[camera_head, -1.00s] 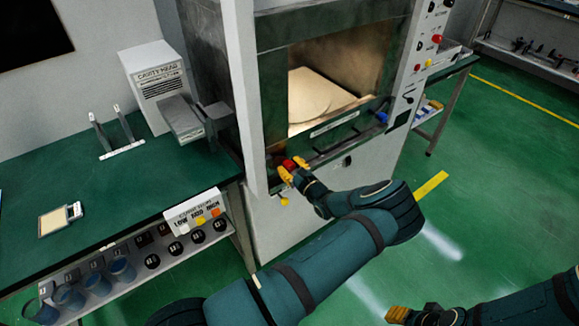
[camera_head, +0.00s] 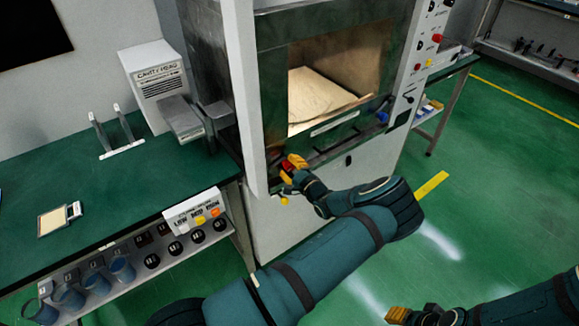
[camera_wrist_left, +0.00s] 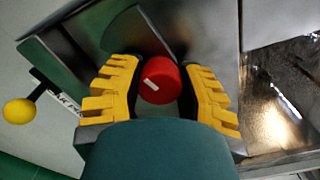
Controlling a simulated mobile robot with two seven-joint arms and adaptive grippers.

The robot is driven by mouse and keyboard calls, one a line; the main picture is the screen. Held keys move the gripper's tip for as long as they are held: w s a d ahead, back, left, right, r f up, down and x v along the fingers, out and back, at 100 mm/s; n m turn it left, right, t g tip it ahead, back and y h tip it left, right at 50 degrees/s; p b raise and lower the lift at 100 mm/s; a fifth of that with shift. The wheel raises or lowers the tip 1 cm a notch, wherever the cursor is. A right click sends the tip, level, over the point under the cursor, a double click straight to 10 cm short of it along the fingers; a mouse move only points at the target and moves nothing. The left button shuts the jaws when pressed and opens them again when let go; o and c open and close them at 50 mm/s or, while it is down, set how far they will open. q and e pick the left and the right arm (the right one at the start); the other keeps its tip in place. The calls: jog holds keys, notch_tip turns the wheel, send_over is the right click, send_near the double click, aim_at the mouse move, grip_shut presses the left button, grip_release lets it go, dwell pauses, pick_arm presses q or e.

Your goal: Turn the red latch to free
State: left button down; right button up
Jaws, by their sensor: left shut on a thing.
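The red latch (camera_wrist_left: 160,80) is a round red knob with a white mark, on the lower left front of the microwave generator (camera_head: 320,125). In the head view the red latch (camera_head: 289,166) is partly hidden by my gripper. My left gripper (camera_head: 291,168) has its yellow fingers around the latch; the left wrist view shows the fingers (camera_wrist_left: 161,85) on both sides of it, shut on it. The white mark is tilted in that view. My right gripper (camera_head: 397,315) is at the bottom edge of the head view, away from the machine; its jaw state is unclear.
A yellow ball-ended lever (camera_wrist_left: 18,111) is beside the latch, also in the head view (camera_head: 284,200). A blue knob (camera_head: 382,116) is at the lower right of the opening. A green workbench (camera_head: 110,190) stands left.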

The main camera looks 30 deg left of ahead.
pick_arm(q)
jog(key=n, duration=0.4)
jog(key=shift+a+n+b, duration=0.1)
jog(key=shift+n+b, duration=0.4)
jog(key=shift+n, duration=1.6)
jog(key=c, duration=0.5)
grip_release()
jog(key=shift+s+f, duration=0.1)
jog(key=shift+s+d, duration=0.1)
jog(key=shift+d, duration=0.45)
jog(key=v, duration=1.1)
